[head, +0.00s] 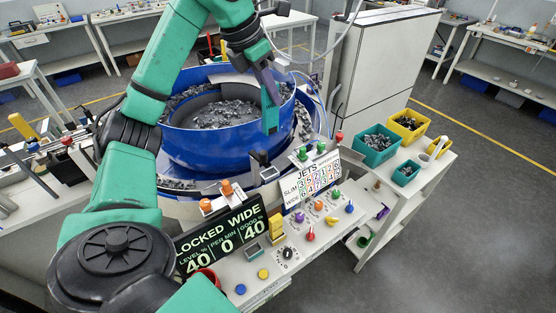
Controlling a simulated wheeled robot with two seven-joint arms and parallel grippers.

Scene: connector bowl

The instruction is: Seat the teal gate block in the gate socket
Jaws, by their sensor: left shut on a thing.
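My left gripper (265,86) reaches over the blue bowl from above, fingers pointing down. It is shut on the teal gate block (270,115), a tall narrow piece hanging roughly upright near the bowl's front right rim. The block appears apart from the fittings below it. A dark square fitting (261,157) shows at the front rim just below the block. I cannot tell for sure whether this is the gate socket. My right gripper is not in view.
The blue bowl (190,148) holds many small metal parts. In front stand a LOCKED WIDE display (222,238), a JETS board (310,181) and a panel of coloured knobs (318,207). Teal and yellow bins (407,120) stand at the right. A grey cabinet (375,60) stands behind.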

